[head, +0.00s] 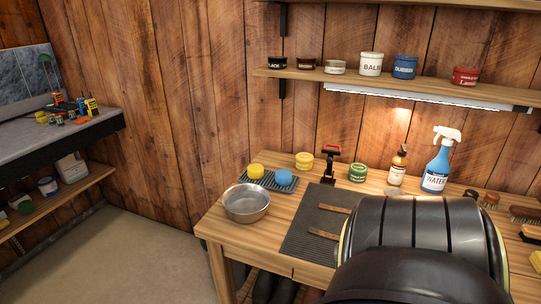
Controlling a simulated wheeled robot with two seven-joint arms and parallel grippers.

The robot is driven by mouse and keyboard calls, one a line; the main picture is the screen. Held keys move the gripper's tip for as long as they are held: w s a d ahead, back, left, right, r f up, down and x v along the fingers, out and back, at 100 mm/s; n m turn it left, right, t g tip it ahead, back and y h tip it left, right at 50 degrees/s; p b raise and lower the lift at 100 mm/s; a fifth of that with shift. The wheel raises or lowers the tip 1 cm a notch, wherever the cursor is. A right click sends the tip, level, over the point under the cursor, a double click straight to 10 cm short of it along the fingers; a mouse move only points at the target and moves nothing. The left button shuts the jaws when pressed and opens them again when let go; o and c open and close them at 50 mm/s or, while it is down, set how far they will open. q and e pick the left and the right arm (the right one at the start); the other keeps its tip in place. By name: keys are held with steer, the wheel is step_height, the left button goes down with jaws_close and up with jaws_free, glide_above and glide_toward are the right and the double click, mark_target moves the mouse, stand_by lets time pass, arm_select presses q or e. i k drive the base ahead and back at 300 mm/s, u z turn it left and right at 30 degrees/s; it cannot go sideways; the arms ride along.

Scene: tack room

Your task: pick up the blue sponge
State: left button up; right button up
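The blue sponge (284,176) is a small rounded block. It rests at the right end of a dark ridged tray (270,184) at the back left of the wooden workbench (222,229). A yellow sponge (256,170) sits beside it at the tray's left end. Neither of my grippers is in view, and nothing is touching the blue sponge.
A metal bowl (246,203) stands just in front of the tray. A yellow tin (304,161), a red-topped black stand (329,163), a green tin (357,172) and a spray bottle (437,165) line the back. A grey ribbed mat (306,224) lies right. The bench's lower right is hidden.

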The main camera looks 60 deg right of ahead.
mark_target(283, 177)
steer(key=z, duration=0.9)
steer(key=i, duration=0.95)
steer(key=z, duration=1.05)
